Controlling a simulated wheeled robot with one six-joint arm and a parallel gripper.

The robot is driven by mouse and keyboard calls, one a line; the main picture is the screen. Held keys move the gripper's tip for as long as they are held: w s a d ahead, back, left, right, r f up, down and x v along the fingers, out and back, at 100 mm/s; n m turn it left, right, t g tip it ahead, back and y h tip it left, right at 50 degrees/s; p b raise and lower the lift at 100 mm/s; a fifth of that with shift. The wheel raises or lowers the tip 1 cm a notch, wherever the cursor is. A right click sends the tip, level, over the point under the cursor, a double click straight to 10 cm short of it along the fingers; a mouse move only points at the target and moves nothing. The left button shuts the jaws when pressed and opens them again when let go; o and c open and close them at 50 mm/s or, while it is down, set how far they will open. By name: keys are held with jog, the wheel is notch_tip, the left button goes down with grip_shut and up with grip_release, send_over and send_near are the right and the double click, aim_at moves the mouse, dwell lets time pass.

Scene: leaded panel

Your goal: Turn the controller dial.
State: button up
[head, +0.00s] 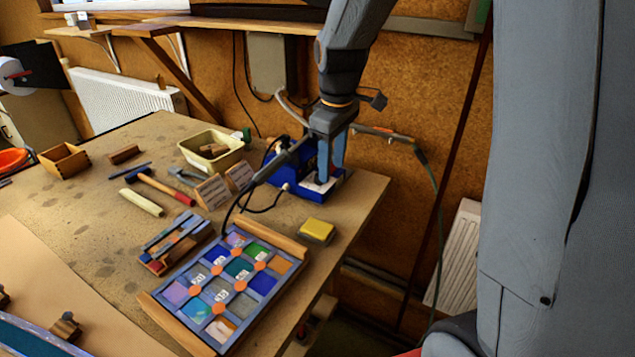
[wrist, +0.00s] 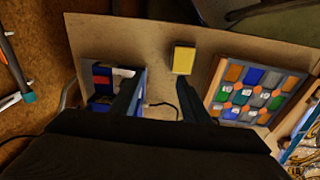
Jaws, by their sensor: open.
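The controller is a blue box (head: 288,175) near the table's back right corner in the head view, with a pale front panel. In the wrist view the blue box (wrist: 97,104) lies at the left, partly behind one finger. I cannot make out its dial in either view; my gripper covers part of the front in the head view. My gripper (head: 331,168) points down in front of the controller with its fingers apart and nothing between them. The fingers also show in the wrist view (wrist: 160,92), one overlapping the controller, the other below the yellow sponge.
A yellow sponge (head: 317,230) lies right of the controller's cable. The leaded glass panel (head: 262,312) lies in front. A cream bin (head: 212,163), a hammer (head: 165,188) and wooden blocks are to the left. A soldering iron's dark cable runs across the table near the controller.

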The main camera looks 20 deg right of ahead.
jog(key=w+f+n+b, duration=0.1)
jog(key=w+n, duration=0.1)
jog(key=w, duration=0.2)
jog(key=w+f+n+b, duration=0.1)
jog(key=w+n+b, duration=0.1)
jog(key=w, duration=0.3)
jog(key=w+f+n+g+b, duration=0.1)
jog(key=w+n+b, duration=0.1)
jog(key=w+n, duration=0.2)
jog(key=shift+w+d+f, duration=0.15)
jog(key=shift+d+f, duration=0.2)
jog(key=shift+f+p, duration=0.85)
jog(key=shift+f, duration=2.9)
jog(key=c, duration=1.1)
jog(key=shift+o, duration=0.2)
